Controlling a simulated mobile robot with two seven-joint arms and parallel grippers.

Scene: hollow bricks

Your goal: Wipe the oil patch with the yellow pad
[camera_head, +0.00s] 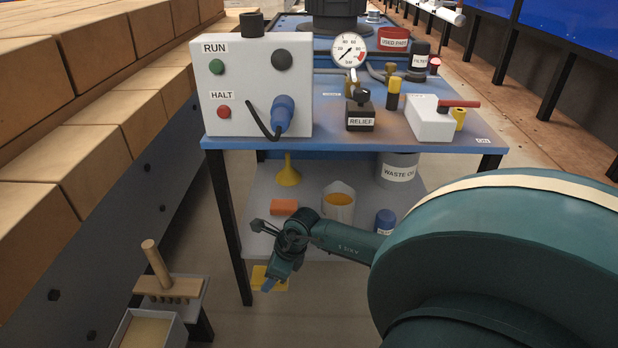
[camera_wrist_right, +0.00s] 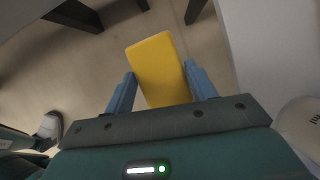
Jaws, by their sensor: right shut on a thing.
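My right gripper (camera_head: 268,284) is low, in front of the lower shelf of the blue bench. It is shut on the yellow pad (camera_head: 260,273), which is partly hidden behind the gripper in the head view. In the right wrist view the yellow pad (camera_wrist_right: 157,62) sticks out between the two blue fingers of my right gripper (camera_wrist_right: 162,88), with the floor beyond it. A dull brownish area (camera_head: 390,128) shows on the blue bench top between the RELIEF block and the white block; I cannot tell for sure that it is the oil patch. My left gripper is not in view.
The bench top (camera_head: 350,140) carries a RUN/HALT box (camera_head: 255,85), a RELIEF block (camera_head: 360,116), a gauge (camera_head: 349,50) and a white block with a red lever (camera_head: 430,120). The lower shelf holds a funnel (camera_head: 288,172), a jug (camera_head: 339,203) and a WASTE can (camera_head: 398,170). Bricks line the left.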

